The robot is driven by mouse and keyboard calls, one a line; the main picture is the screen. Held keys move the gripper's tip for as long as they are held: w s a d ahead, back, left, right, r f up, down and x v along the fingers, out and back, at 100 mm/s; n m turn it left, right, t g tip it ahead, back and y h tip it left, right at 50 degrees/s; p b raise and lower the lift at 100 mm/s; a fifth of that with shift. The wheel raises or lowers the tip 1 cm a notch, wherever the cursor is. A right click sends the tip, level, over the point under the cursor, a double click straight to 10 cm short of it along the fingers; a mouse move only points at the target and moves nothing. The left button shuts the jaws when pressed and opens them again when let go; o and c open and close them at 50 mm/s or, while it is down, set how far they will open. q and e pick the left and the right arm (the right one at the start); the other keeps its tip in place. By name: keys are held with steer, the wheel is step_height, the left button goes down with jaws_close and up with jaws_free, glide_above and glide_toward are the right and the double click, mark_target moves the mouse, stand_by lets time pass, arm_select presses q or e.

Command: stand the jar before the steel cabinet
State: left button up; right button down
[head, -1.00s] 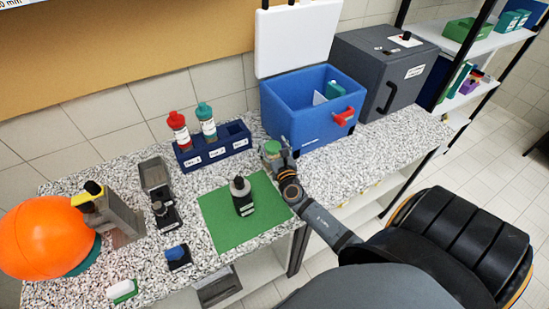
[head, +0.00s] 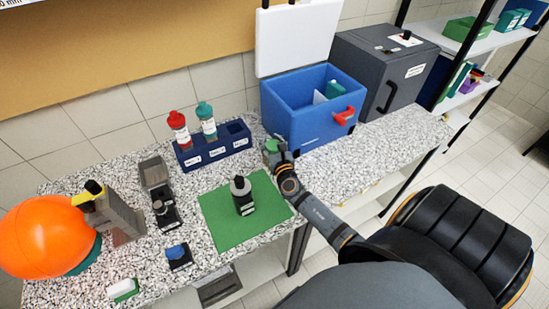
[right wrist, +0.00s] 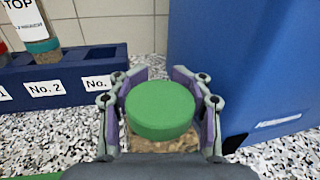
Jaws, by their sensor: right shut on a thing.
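The jar has a green lid and shows in the right wrist view (right wrist: 161,112), with brownish contents below the lid. In the head view the jar (head: 271,146) is small, in front of the blue box. My right gripper (head: 278,156) is shut on the jar, one finger on each side of it. The lid hides the jar's lower part, and I cannot tell whether its base touches the worktop. The dark grey steel cabinet (head: 369,84) stands at the back right of the worktop, with a handle on its front. My left gripper is out of view.
The open blue box (head: 300,125) with a red latch stands between the jar and the cabinet. A navy rack (head: 213,147) with bottles is to the left, a green mat (head: 225,230) in front. The speckled worktop (head: 395,137) is clear before the cabinet.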

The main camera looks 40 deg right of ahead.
stand_by(0.5)
steer(key=shift+r+p, duration=0.35)
steer(key=shift+r, duration=0.2)
step_height(320, 180, up, 3)
steer(key=shift+p, duration=1)
steer(key=s+r, duration=0.1)
steer(key=s+a+r+p, duration=0.2)
steer(key=r, duration=0.1)
steer(key=shift+s+r, duration=0.1)
steer(key=s+a+r, duration=0.4)
steer(key=s+a, duration=0.1)
steer(key=s, duration=0.3)
steer(key=shift+s+a+r+b, duration=0.25)
steer(key=shift+s+r+b, duration=0.05)
steer(key=shift+r+b, duration=0.1)
